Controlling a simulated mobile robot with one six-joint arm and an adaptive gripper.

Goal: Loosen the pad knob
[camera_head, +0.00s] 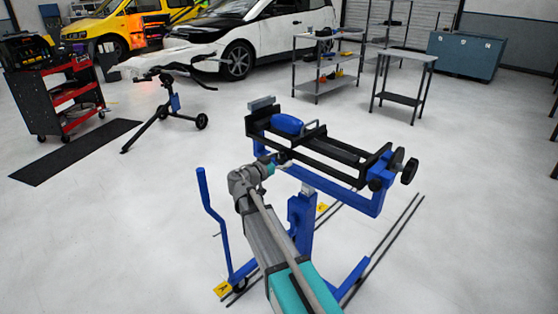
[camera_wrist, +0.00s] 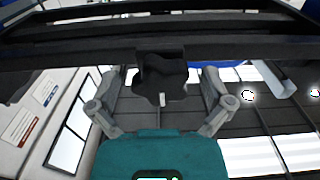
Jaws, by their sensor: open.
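A black lobed knob (camera_wrist: 147,88) with a small white mark hangs under a black frame in the wrist view. I take it for the pad knob. My gripper (camera_wrist: 160,77) is open, one grey finger on each side of the knob, with gaps visible between the fingers and the knob. In the head view my gripper (camera_head: 284,160) is at the near left underside of the black clamp frame (camera_head: 320,157) on a blue stand (camera_head: 303,215). The knob cannot be made out there. A blue pad-like piece (camera_head: 287,124) sits on top of the frame.
Black knobs (camera_head: 410,171) stick out at the frame's right end. The stand has a blue upright handle (camera_head: 210,220) and legs low on the floor. A tripod-like stand (camera_head: 168,100) and a red tool cart (camera_head: 65,95) stand left. Floor around is mostly clear.

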